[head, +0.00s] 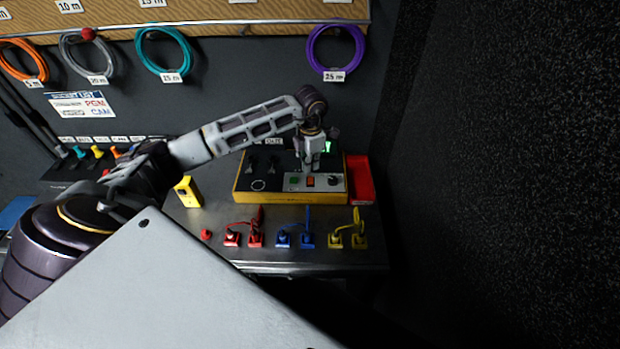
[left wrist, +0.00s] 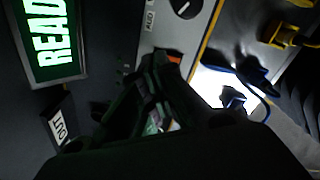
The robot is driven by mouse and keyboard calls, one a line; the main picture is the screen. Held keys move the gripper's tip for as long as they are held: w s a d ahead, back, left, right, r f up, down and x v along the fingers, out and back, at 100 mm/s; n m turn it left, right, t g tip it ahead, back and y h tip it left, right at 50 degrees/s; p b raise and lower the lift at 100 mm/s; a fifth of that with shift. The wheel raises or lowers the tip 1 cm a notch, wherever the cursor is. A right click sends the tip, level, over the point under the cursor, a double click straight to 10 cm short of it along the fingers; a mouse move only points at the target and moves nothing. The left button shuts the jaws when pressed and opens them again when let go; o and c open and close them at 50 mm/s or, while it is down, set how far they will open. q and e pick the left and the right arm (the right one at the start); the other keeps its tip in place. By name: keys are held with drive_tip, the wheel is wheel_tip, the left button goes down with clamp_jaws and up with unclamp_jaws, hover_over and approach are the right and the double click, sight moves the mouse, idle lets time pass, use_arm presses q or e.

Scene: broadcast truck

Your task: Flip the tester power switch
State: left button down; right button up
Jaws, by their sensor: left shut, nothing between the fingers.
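The tester (head: 242,184) is a black box with yellow edges on the metal bench. Its grey front panel (head: 325,188) carries a green button (head: 294,180), an orange switch (head: 310,181) and a black knob (head: 333,180). My left gripper (head: 312,168) is shut and empty, pointing down just above the orange switch. In the left wrist view, the fingertips (left wrist: 160,62) partly cover the orange switch (left wrist: 174,58); I cannot tell if they touch. A green lit screen (left wrist: 50,40) shows letters starting "READ". My right gripper is out of view.
A red tray (head: 360,180) stands against the tester's right side. Red (head: 244,238), blue (head: 295,238) and yellow (head: 348,238) cable plugs lie in front of it. A yellow device (head: 188,191) stands to the left. Coiled cables hang on the wall behind.

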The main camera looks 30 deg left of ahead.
sight(310, 177)
use_arm(q)
drive_tip(key=shift+r, duration=0.5)
drive_tip(key=shift+r+p, duration=0.7)
drive_tip(key=shift+r, duration=0.45)
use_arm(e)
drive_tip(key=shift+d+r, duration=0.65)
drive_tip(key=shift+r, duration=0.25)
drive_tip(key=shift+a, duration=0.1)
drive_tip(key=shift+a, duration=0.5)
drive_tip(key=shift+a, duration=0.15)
